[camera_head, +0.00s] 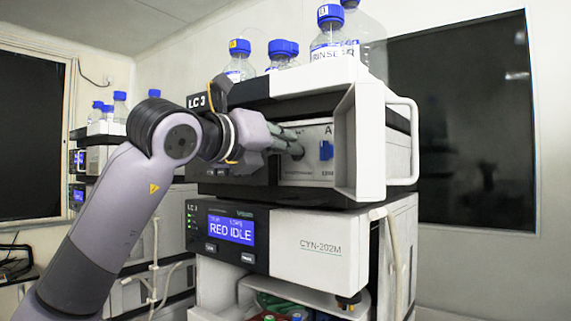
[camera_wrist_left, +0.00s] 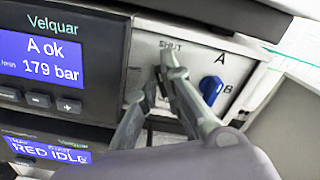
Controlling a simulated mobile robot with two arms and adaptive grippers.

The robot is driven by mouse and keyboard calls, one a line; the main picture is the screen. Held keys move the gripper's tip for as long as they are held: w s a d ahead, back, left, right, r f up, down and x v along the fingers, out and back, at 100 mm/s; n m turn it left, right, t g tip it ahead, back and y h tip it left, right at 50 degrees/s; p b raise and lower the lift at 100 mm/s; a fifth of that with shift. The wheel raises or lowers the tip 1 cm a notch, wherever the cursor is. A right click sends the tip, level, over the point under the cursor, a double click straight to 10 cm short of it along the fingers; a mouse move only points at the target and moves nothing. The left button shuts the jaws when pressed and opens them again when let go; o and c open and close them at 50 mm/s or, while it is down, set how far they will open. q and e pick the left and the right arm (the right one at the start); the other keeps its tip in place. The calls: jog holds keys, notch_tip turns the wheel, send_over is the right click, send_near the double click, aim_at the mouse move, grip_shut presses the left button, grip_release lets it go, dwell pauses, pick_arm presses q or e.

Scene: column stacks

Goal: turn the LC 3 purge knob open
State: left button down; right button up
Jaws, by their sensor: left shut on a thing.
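The LC 3 stack stands in the middle of the head view, with its LC 3 label (camera_head: 197,101) at the upper left of the pump module. My left gripper (camera_head: 291,143) reaches in from the left to the pale panel (camera_head: 312,133) of that module. In the left wrist view the gripper (camera_wrist_left: 161,80) is shut on the purge knob, below the printed word SHUT (camera_wrist_left: 171,46). The fingers hide most of the knob, so I cannot tell its angle. A blue A/B knob (camera_wrist_left: 210,88) sits just right of the fingers; it also shows in the head view (camera_head: 326,150). My right gripper is not in view.
The pump display (camera_wrist_left: 42,60) reads A ok, 179 bar. The lower module's display (camera_head: 231,229) reads RED IDLE. Blue-capped bottles (camera_head: 331,45) stand on top.

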pick_arm(q)
jog(key=n+b, duration=0.2)
jog(key=n, duration=0.1)
jog(key=n+b, duration=0.3)
jog(key=n, duration=0.1)
jog(key=f+n+b, duration=0.1)
jog(key=n+b, duration=0.1)
jog(key=n, duration=0.1)
jog(key=shift+w+a+n+b, duration=0.2)
jog(key=shift+a+n+b, duration=0.1)
jog(key=shift+b, duration=0.05)
dwell(0.4)
jog(key=c, duration=1.7)
grip_release()
jog(key=shift+a, duration=0.1)
jog(key=v, duration=1.2)
